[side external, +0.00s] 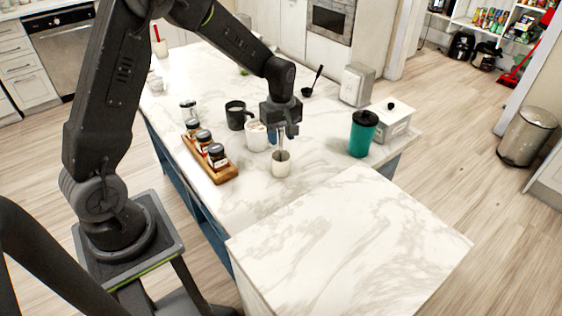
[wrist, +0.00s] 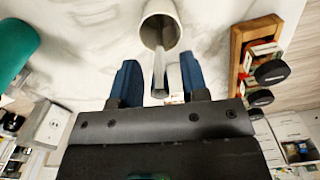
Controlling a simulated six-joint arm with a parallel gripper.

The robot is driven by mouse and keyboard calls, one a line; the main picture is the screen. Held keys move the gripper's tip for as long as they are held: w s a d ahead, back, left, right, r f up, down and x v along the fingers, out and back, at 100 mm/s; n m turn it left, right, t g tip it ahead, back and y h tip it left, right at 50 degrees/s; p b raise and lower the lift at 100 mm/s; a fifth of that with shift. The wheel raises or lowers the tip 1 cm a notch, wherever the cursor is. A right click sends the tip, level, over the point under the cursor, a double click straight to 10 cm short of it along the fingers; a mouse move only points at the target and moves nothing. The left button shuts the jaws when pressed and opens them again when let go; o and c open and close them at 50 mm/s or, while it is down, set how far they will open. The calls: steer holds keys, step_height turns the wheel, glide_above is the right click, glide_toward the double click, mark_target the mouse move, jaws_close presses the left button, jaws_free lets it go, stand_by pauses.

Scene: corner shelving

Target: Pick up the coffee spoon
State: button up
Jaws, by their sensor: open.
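The coffee spoon (side external: 281,143) stands in a small off-white cup (side external: 280,170) on the marble counter, its silver handle rising above the rim. In the wrist view the spoon handle (wrist: 158,72) comes out of the cup (wrist: 172,38) toward me and lies between my two blue fingers. The spoon's lower end is hidden inside the cup. My gripper (side external: 286,131) is just above the cup, pointing down, with its fingers apart on either side of the handle.
A white mug (side external: 256,136) and a dark mug (side external: 236,115) stand close left of the gripper. A wooden rack (side external: 222,174) holds jars further left. The front marble counter (side external: 345,240) is clear.

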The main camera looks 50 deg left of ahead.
steer(key=shift+f, duration=0.5)
jaws_close()
